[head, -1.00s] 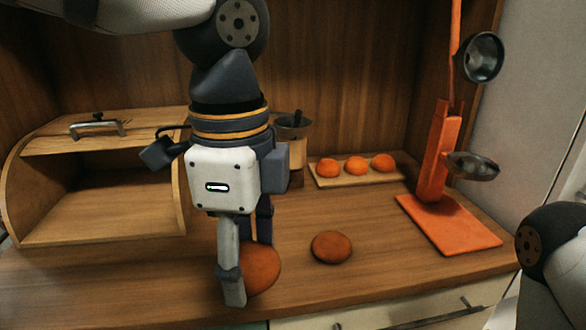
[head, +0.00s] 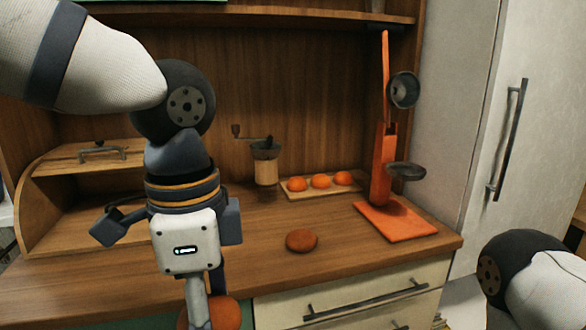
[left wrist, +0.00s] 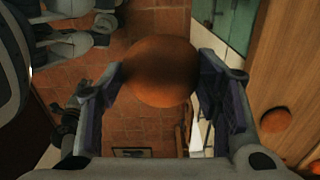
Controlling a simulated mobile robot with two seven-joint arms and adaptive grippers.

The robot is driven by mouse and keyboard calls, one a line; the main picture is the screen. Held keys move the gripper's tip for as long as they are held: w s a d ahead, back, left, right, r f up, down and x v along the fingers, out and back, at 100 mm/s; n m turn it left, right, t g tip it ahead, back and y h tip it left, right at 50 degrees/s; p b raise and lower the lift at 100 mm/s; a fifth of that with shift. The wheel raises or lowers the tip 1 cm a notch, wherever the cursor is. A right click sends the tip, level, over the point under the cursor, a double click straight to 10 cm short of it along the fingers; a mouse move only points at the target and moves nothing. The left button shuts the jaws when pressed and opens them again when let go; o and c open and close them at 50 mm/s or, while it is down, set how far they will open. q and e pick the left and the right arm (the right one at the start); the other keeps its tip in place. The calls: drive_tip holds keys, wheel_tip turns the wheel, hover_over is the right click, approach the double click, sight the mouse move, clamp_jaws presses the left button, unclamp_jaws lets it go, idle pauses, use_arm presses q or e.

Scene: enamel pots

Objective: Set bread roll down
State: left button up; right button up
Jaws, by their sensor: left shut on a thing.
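A round brown-orange bread roll (left wrist: 160,72) sits between the fingers of my left gripper (left wrist: 158,85), which is shut on it. In the head view the roll (head: 226,313) shows low at the bottom edge, partly hidden behind the left gripper (head: 205,300). In the wrist view the red tiled floor lies behind the roll, so it is held out past the counter's front edge. A second roll (head: 301,240) lies on the wooden counter (head: 350,245), and also shows in the wrist view (left wrist: 275,120). The right gripper is out of view.
An open wooden bread box (head: 75,200) stands at left. An orange ladle stand (head: 395,222) stands at right. The counter around the second roll is clear.

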use_arm(q)
drive_tip(key=w+a+f+n, duration=0.4)
drive_tip(key=a+f+n, duration=0.5)
drive_tip(key=n, duration=0.5)
drive_tip(key=s+f+n, duration=0.1)
drive_tip(key=s+f, duration=0.2)
drive_tip(key=f, duration=0.2)
drive_tip(key=shift+s+d+f, duration=0.15)
drive_tip(key=shift+s+d, duration=0.2)
drive_tip(key=shift+d, duration=0.05)
